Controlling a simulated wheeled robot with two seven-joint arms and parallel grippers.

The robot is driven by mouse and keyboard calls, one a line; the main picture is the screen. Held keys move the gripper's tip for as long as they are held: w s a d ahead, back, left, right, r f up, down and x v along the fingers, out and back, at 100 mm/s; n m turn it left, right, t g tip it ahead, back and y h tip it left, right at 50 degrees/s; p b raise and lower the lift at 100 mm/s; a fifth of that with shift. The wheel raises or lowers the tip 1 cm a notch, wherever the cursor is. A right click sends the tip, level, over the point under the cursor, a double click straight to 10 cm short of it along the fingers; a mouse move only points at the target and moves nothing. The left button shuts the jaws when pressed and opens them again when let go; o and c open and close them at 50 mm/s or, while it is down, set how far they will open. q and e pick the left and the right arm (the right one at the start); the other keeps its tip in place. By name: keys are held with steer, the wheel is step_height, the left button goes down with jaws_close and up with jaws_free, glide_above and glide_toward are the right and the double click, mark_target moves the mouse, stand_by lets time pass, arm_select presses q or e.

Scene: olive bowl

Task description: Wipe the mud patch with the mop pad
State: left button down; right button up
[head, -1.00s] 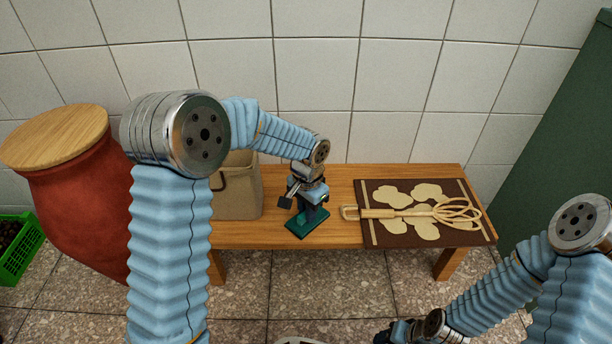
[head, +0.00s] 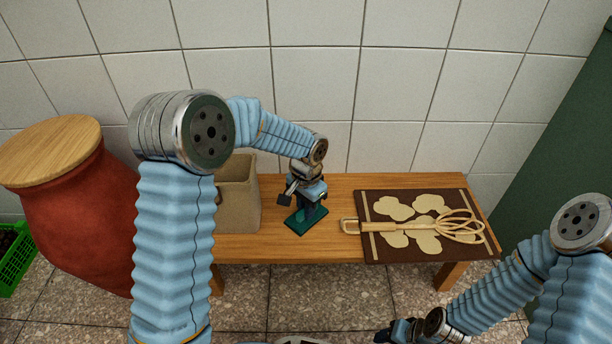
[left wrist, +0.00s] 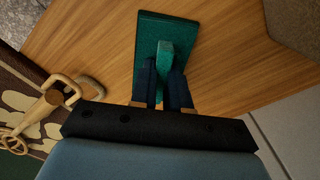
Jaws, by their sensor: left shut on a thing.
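The mop pad (head: 296,222) is a dark green rectangular plate with an upright green grip on top. It is over the wooden bench, left of the brown mat; whether it touches the wood is hard to tell. My left gripper (head: 311,205) points down and is shut on the pad's grip. The left wrist view shows the pad (left wrist: 148,35) flat below the two fingers (left wrist: 163,85), with the grip between them. My right gripper (head: 392,333) is low at the bottom edge, away from the bench, its jaws unclear. I cannot make out a mud patch.
A brown mat (head: 382,247) with beige flat pieces and a whisk (head: 455,229) lies on the bench's right. A beige open container (head: 238,205) stands left of the pad. A red lidded jar (head: 80,225) and green crate (head: 14,268) stand left. Tiled wall behind.

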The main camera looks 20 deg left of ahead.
arm_select(q)
steer(key=shift+w+a, duration=0.1)
steer(key=shift+w, duration=0.25)
step_height(320, 180, up, 3)
steer(key=shift+w+f+p, duration=0.1)
steer(key=shift+f+p, duration=0.1)
steer(key=shift+p, duration=0.6)
steer(key=shift+r+p, duration=2.15)
steer(key=shift+r, duration=0.6)
